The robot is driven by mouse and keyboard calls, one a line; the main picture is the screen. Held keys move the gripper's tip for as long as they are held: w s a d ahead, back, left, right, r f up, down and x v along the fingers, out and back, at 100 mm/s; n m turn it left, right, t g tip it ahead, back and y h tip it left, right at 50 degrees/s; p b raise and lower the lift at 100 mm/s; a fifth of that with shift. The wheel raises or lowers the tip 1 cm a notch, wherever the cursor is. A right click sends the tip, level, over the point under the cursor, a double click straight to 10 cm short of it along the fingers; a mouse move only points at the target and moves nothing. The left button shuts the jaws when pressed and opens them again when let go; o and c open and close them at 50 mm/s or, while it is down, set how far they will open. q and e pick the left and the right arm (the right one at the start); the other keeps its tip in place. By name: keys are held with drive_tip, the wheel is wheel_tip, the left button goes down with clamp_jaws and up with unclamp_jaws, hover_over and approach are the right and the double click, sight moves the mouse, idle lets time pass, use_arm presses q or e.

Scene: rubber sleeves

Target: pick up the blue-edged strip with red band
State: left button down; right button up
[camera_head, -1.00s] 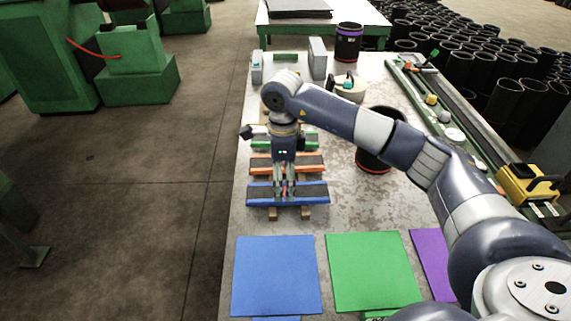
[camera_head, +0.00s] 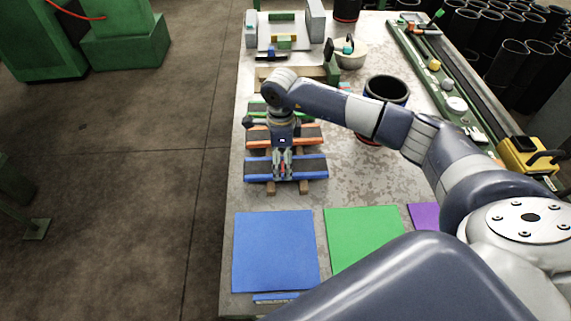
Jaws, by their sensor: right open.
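The blue-edged strip (camera_head: 312,168) lies across two small wooden supports on the table, with a dark top and blue long edges. A small red mark, perhaps its red band, shows between the fingers of my right gripper (camera_head: 284,174). That gripper points down over the middle of the strip, fingers open and apart, hiding part of it. I cannot tell how far the fingertips are from the strip. My left gripper is out of view.
An orange-edged strip (camera_head: 309,136) and a green-edged strip (camera_head: 257,107) lie behind, partly hidden by my arm. Blue (camera_head: 275,250) and green (camera_head: 362,236) mats lie in front. A black cylinder (camera_head: 386,89) stands to the right.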

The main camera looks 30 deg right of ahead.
drive_tip(key=shift+f, duration=1.1)
drive_tip(key=c, duration=0.9)
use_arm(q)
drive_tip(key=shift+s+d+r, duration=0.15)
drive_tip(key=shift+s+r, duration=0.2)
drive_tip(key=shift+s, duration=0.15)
use_arm(e)
drive_tip(key=shift+c, duration=1.3)
drive_tip(key=shift+r, duration=0.1)
